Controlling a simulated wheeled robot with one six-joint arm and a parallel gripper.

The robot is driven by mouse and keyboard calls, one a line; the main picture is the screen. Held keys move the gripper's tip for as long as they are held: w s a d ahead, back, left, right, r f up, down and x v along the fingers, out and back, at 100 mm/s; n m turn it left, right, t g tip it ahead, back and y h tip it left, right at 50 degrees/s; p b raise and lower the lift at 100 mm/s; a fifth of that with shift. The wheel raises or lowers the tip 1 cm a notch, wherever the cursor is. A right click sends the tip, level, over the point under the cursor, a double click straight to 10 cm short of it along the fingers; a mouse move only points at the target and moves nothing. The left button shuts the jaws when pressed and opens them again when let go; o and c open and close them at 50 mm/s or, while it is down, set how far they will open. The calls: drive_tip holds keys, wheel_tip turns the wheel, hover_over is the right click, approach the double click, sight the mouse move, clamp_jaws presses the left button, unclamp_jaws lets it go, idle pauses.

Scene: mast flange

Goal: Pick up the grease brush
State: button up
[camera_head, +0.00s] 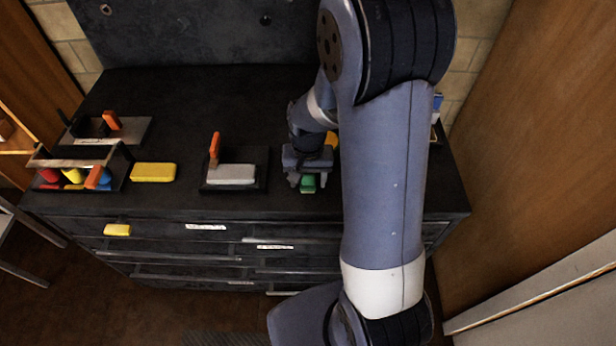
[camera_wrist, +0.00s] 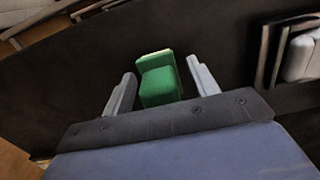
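A green block-like piece with a pale edge (camera_wrist: 158,80) lies on the dark cabinet top; it also shows below my gripper in the head view (camera_head: 308,185). It may be the grease brush, but I cannot tell for certain; no bristles are clear. My gripper (camera_wrist: 161,68) is open, with one pale finger on each side of the green piece and a narrow dark gap at each side. In the head view my gripper (camera_head: 307,176) hides part of the green piece.
The dark cabinet top (camera_head: 190,110) holds a yellow block (camera_head: 153,172), a black holder with a grey block (camera_head: 231,175) and orange upright, and a divided tray (camera_head: 76,163) of coloured pieces at left. A yellow piece (camera_head: 117,230) is at the drawer front. A wooden panel (camera_head: 545,130) stands right.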

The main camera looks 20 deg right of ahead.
drive_tip(key=c, duration=1)
drive_tip(key=shift+r, duration=0.1)
drive_tip(key=shift+c, duration=0.2)
wheel_tip(320, 180, up, 10)
drive_tip(key=shift+f+b, duration=0.1)
drive_tip(key=shift+b, duration=0.35)
drive_tip(key=o, duration=0.4)
drive_tip(key=shift+c, duration=1.4)
